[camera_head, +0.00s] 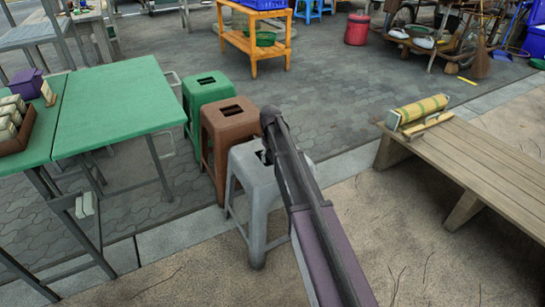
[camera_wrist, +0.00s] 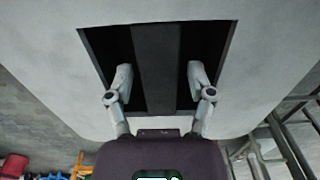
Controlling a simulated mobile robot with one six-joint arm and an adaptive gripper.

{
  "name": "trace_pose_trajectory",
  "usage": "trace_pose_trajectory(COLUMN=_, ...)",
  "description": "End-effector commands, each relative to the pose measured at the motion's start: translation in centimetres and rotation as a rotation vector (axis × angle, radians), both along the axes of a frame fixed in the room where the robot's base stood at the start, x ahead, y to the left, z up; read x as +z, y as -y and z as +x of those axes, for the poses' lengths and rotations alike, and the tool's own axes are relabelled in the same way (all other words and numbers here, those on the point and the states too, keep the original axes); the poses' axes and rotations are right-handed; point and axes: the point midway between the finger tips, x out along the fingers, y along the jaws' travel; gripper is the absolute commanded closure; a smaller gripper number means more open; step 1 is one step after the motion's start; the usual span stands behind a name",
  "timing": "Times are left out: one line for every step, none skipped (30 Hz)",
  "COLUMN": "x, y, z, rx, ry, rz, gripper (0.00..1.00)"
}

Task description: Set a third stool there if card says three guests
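A green stool (camera_head: 203,91), a brown stool (camera_head: 222,122) and a grey stool (camera_head: 251,170) stand upright in a row right of the green table (camera_head: 112,107). My gripper (camera_head: 265,155) is at the top of the grey stool, partly hidden by my arm. In the wrist view my gripper (camera_wrist: 160,78) is open, its fingers at the seat opening on either side of a dark central strip (camera_wrist: 157,55). A gap shows between each finger and the strip. The grey seat (camera_wrist: 55,75) fills most of that view. I cannot make out a readable guest card.
A brown tray (camera_head: 17,147) with pale items, a purple container (camera_head: 28,83) and a small upright tan piece (camera_head: 48,93) are on the left tabletop. A wooden bench (camera_head: 485,165) with a yellow-green roll stands right.

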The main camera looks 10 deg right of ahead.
Motion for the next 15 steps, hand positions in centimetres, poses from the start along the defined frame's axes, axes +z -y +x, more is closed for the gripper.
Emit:
trace_pose_trajectory(x=0.01, y=-0.01, z=0.01, rx=0.0, ry=0.0, rz=0.0, gripper=0.21)
trace_pose_trajectory(x=0.01, y=-0.01, z=0.01, rx=0.0, ry=0.0, rz=0.0, gripper=0.21)
trace_pose_trajectory(x=0.01, y=-0.01, z=0.01, rx=0.0, ry=0.0, rz=0.0, gripper=0.21)
trace_pose_trajectory(x=0.01, y=-0.01, z=0.01, rx=0.0, ry=0.0, rz=0.0, gripper=0.21)
trace_pose_trajectory(x=0.01, y=-0.01, z=0.01, rx=0.0, ry=0.0, rz=0.0, gripper=0.21)
trace_pose_trajectory(x=0.01, y=-0.02, z=0.0, rx=0.0, ry=0.0, rz=0.0, gripper=0.21)
trace_pose_trajectory(x=0.01, y=-0.02, z=0.0, rx=0.0, ry=0.0, rz=0.0, gripper=0.21)
trace_pose_trajectory(x=0.01, y=-0.02, z=0.0, rx=0.0, ry=0.0, rz=0.0, gripper=0.21)
trace_pose_trajectory(x=0.01, y=-0.02, z=0.0, rx=0.0, ry=0.0, rz=0.0, gripper=0.21)
trace_pose_trajectory(x=0.02, y=-0.02, z=0.0, rx=0.0, ry=0.0, rz=0.0, gripper=0.21)
trace_pose_trajectory(x=0.04, y=-0.02, z=0.0, rx=0.0, ry=0.0, rz=0.0, gripper=0.21)
trace_pose_trajectory(x=0.08, y=-0.02, z=0.0, rx=0.0, ry=0.0, rz=0.0, gripper=0.21)
trace_pose_trajectory(x=0.12, y=-0.02, z=0.0, rx=0.0, ry=0.0, rz=0.0, gripper=0.21)
trace_pose_trajectory(x=0.18, y=-0.02, z=0.0, rx=0.0, ry=0.0, rz=0.0, gripper=0.21)
trace_pose_trajectory(x=0.28, y=-0.02, z=0.0, rx=0.0, ry=0.0, rz=0.0, gripper=0.21)
